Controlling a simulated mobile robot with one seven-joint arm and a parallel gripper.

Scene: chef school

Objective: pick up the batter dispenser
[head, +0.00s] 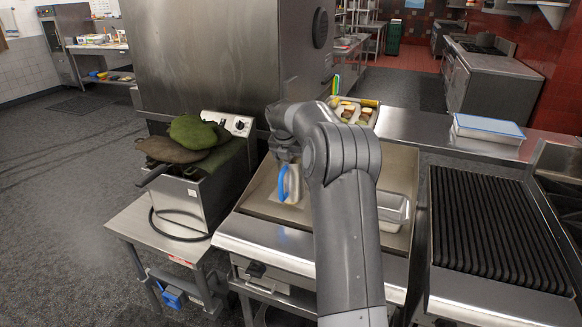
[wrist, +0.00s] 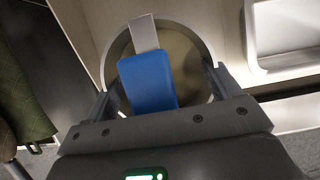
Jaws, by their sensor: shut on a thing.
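The batter dispenser (head: 294,184) is a pale, round container with a blue handle, seen over the griddle (head: 262,205) in the head view. In the wrist view, the dispenser (wrist: 190,58) shows its round rim, with the blue handle on a pale strap between my fingers. My gripper (wrist: 163,85) is shut on the dispenser, one finger at each side. In the head view my gripper (head: 288,157) is just above it, partly hidden by my wrist. I cannot tell whether the dispenser touches the griddle.
A metal pan (head: 392,210) sits right of my arm on the griddle. A fryer (head: 182,205) with green and brown cloth-like items (head: 190,137) stands left. A tray of food (head: 352,111) is behind. A ribbed grill (head: 490,230) and a blue-lidded container (head: 488,127) are right.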

